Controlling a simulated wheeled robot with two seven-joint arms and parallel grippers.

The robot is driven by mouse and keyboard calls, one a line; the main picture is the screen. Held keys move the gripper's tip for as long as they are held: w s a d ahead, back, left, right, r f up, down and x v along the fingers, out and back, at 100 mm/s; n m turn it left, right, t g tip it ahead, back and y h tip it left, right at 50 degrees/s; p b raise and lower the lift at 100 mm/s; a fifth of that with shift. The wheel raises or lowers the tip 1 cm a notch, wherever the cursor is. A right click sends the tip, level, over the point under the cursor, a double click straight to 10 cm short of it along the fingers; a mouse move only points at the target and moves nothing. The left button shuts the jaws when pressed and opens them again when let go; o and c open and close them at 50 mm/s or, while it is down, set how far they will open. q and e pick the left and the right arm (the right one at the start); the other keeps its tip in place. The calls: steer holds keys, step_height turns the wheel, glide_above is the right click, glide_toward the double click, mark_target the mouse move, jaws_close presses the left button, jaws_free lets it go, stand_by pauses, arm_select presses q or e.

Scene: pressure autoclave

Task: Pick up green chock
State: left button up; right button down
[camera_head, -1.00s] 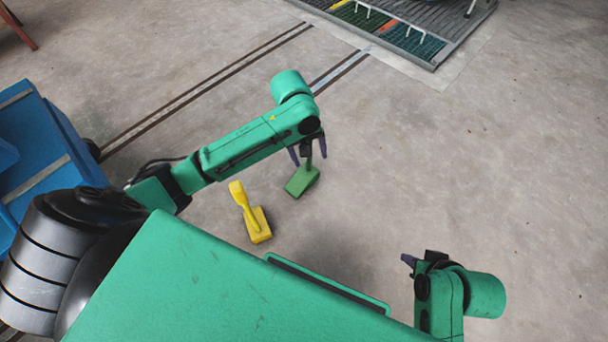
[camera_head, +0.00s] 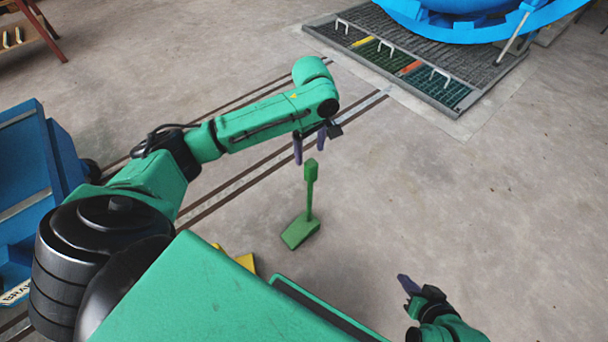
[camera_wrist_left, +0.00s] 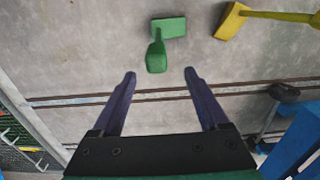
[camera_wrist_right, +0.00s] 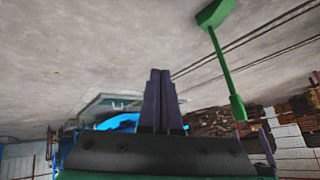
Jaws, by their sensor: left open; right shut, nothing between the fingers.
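The green chock (camera_head: 301,232) stands on the concrete floor with its handle pointing up. My left gripper (camera_head: 310,145) is open, just above the handle top in the head view, and apart from it. In the left wrist view the chock (camera_wrist_left: 168,27) lies beyond the fingertips of the left gripper (camera_wrist_left: 159,75), roughly between their lines, with nothing between the fingers. My right gripper (camera_head: 408,288) is at the lower right. In the right wrist view the right gripper (camera_wrist_right: 160,75) has its fingers together and empty, and the green chock (camera_wrist_right: 214,14) shows at the upper right.
A yellow chock (camera_head: 246,262) is partly hidden behind my body, left of the green one; it also shows in the left wrist view (camera_wrist_left: 230,20). A blue container (camera_head: 30,190) is at the left. A floor grating (camera_head: 400,60) lies at the top. Floor right of the chock is clear.

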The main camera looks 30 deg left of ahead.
mark_target(310, 163)
arm_select(q)
step_height(310, 163, down, 5)
steer(key=shift+r+b, duration=0.1)
steer(key=shift+b, duration=0.9)
steer(key=shift+f, duration=0.55)
steer(key=f+b, duration=0.2)
steer(key=f, duration=0.1)
steer(key=f+b, duration=0.2)
steer(key=shift+w+d, duration=0.1)
steer(key=shift+w, duration=0.2)
steer(key=shift+r, duration=0.15)
arm_select(e)
steer(key=a+f+m+t+y, duration=0.1)
steer(key=a+f+t+y, duration=0.1)
steer(key=a+f+t, duration=0.2)
steer(key=shift+w+a+f+t+y, duration=0.3)
steer(key=shift+a+f, duration=0.45)
steer(key=shift+f, duration=0.15)
arm_select(q)
jaws_close()
